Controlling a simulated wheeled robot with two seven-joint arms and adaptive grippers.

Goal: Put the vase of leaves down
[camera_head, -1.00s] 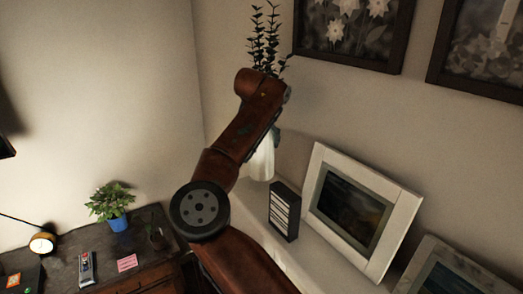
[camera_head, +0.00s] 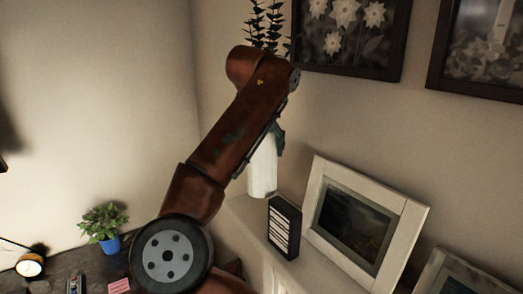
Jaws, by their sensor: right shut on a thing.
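The white vase (camera_head: 262,172) shows below my right arm, near the corner of the white ledge. Its dark green leaves (camera_head: 266,22) rise above my wrist at the top of the view. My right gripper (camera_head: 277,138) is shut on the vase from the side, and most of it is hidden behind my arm. The vase stands about upright. Its base shows just above or at the ledge (camera_head: 238,212), and I cannot tell whether they touch. My left gripper is out of view.
A black-and-white box (camera_head: 284,227) stands on the ledge close to the right of the vase. A white-framed picture (camera_head: 407,212) leans beside it. Framed flower pictures (camera_head: 352,66) hang on the wall. A blue-potted plant (camera_head: 110,243) and a lamp (camera_head: 30,265) stand on the dark desk at lower left.

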